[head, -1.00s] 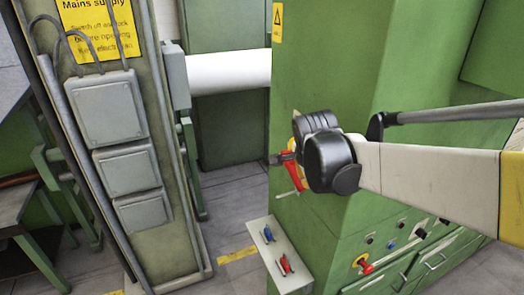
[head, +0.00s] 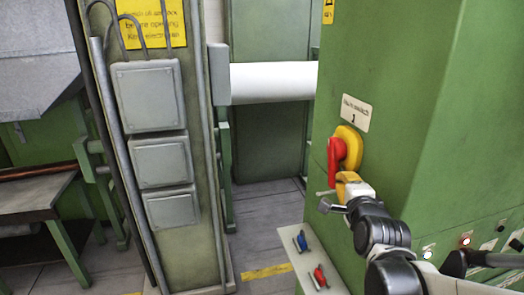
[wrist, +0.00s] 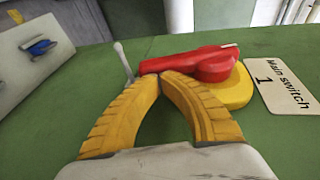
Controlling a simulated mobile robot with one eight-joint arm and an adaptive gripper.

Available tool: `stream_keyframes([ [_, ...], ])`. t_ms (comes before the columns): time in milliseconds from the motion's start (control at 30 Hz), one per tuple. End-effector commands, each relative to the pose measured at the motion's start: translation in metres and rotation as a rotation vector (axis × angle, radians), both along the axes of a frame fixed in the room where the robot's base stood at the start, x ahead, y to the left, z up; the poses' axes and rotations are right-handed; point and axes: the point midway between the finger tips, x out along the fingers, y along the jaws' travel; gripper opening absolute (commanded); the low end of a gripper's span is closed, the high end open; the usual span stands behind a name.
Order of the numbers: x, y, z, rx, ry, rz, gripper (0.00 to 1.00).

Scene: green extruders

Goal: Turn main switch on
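The main switch has a red handle (head: 336,158) on a yellow base (head: 349,142), mounted on the green cabinet below a label (head: 357,112) reading "Main switch 1". The handle points downward in the head view. In the wrist view the red handle (wrist: 190,65) lies across the top, pointing left, beside its yellow base (wrist: 232,90). My gripper (head: 330,196) is at the handle's lower end. In the wrist view my gripper's yellow fingers (wrist: 160,72) meet at their tips, right against the side of the handle; I see nothing between them.
A small grey box with blue and red switches (head: 312,262) juts out below the main switch. A thin grey lever (wrist: 124,62) stands by the handle's end. Grey boxes (head: 148,95) hang on a post at left. A white lamp (head: 427,254) and a red lamp (head: 465,240) glow.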

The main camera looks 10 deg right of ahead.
Motion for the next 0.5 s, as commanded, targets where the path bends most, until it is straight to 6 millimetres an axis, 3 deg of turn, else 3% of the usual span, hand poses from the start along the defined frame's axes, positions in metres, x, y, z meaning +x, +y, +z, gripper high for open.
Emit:
stream_keyframes([
  [500, 0.0057, 0.0005, -0.0082, 0.0, 0.005, 0.001, 0.0],
])
